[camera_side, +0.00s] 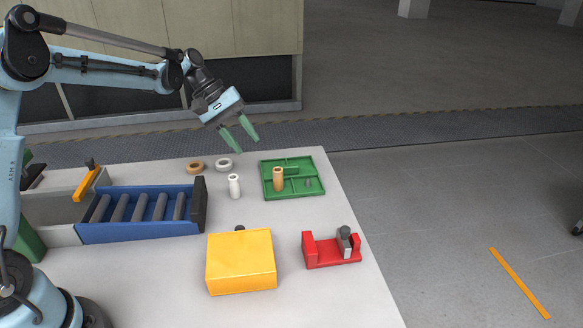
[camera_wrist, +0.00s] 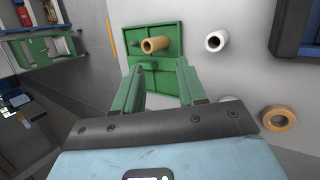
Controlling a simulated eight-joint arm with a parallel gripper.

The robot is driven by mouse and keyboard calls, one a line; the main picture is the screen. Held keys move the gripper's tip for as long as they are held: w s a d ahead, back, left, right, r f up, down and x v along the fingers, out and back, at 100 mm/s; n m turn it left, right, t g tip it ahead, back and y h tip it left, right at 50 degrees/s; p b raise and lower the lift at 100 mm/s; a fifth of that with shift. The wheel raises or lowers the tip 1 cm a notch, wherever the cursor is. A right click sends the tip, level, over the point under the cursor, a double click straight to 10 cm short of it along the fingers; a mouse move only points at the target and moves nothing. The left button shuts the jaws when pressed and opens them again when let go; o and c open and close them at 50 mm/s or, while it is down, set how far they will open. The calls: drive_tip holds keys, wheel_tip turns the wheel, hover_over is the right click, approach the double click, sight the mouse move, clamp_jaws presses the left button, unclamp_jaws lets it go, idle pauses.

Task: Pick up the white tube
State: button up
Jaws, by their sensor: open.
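The white tube (camera_side: 234,186) stands upright on the grey table between the blue roller conveyor and the green tray. It also shows in the wrist view (camera_wrist: 216,41), right of the tray. My gripper (camera_side: 246,146) has green fingers, spread apart and empty. It hangs above the table's back part, higher than the white tube and clear of it. In the wrist view the fingers (camera_wrist: 160,75) point toward the green tray, with the white tube to the right of them.
The green tray (camera_side: 311,185) holds an upright orange tube (camera_side: 278,180). A tan ring (camera_side: 195,167) and a white ring (camera_side: 224,164) lie behind the white tube. The blue conveyor (camera_side: 140,233) is left. A yellow box (camera_side: 241,265) and red fixture (camera_side: 330,254) stand in front.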

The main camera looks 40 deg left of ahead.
drive_tip(key=s+a+r+n+t+h, duration=0.1)
drive_tip(key=s+a+r+n+h, duration=0.2)
drive_tip(key=s+a+n+h, duration=0.5)
drive_tip(key=n+y, duration=0.1)
drive_tip(key=n, duration=0.3)
approach(237, 180)
drive_tip(key=shift+x, duration=3.2)
drive_tip(key=shift+w+a+f, duration=0.15)
drive_tip(key=shift+f, duration=0.05)
drive_tip(key=shift+c, duration=0.3)
clamp_jaws()
